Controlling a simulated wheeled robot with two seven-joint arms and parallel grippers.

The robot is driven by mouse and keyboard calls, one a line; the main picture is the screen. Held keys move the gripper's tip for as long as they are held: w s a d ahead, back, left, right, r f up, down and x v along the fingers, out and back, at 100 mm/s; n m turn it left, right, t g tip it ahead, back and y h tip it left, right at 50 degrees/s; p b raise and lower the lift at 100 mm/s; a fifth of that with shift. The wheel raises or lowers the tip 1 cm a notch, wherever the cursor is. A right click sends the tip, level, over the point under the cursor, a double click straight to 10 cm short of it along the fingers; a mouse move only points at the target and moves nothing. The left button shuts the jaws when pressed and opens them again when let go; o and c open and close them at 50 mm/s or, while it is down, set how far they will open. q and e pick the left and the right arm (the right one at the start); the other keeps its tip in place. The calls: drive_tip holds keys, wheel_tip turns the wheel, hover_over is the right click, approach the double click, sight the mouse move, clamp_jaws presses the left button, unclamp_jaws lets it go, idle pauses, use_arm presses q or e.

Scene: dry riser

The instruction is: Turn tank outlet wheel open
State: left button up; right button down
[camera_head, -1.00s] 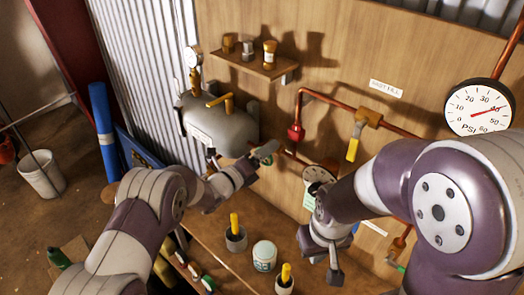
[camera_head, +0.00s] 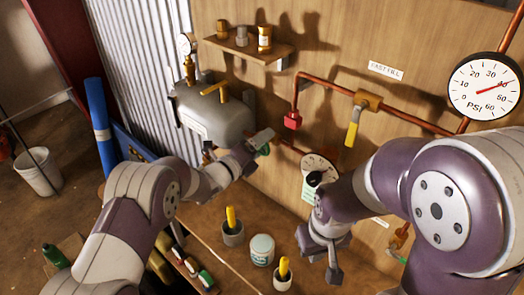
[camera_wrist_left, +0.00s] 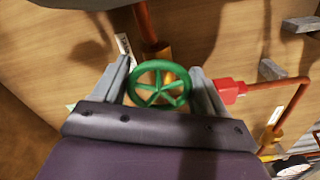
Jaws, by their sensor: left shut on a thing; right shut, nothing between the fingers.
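The tank outlet wheel is a green spoked handwheel (camera_wrist_left: 160,84), seen in the left wrist view below the grey tank and a copper pipe. My left gripper (camera_wrist_left: 161,88) is shut on it, with one finger on each side of the rim. In the head view, only a bit of green (camera_head: 265,150) shows beside my left gripper (camera_head: 261,141); the rest of the wheel is hidden. The grey tank (camera_head: 213,116) hangs at the wall above and left of it. My right gripper (camera_head: 333,263) is shut and empty above the bench, far from the wheel.
A red fitting (camera_head: 292,120) on the copper pipe and a yellow lever (camera_head: 352,134) are right of the wheel. A white-faced PSI gauge (camera_head: 485,86) is at upper right. Yellow-handled pots (camera_head: 232,234) and a white tin (camera_head: 262,250) stand on the bench below my arms.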

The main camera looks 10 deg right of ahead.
use_arm(q)
drive_tip(key=n+b, duration=0.2)
drive_tip(key=shift+a+f+b, duration=0.1)
drive_tip(key=shift+f+b, duration=0.15)
drive_tip(key=shift+b, duration=0.1)
drive_tip(key=shift+r+n+b, duration=0.15)
drive_tip(key=shift+n+b, duration=0.95)
drive_tip(key=shift+n, duration=0.2)
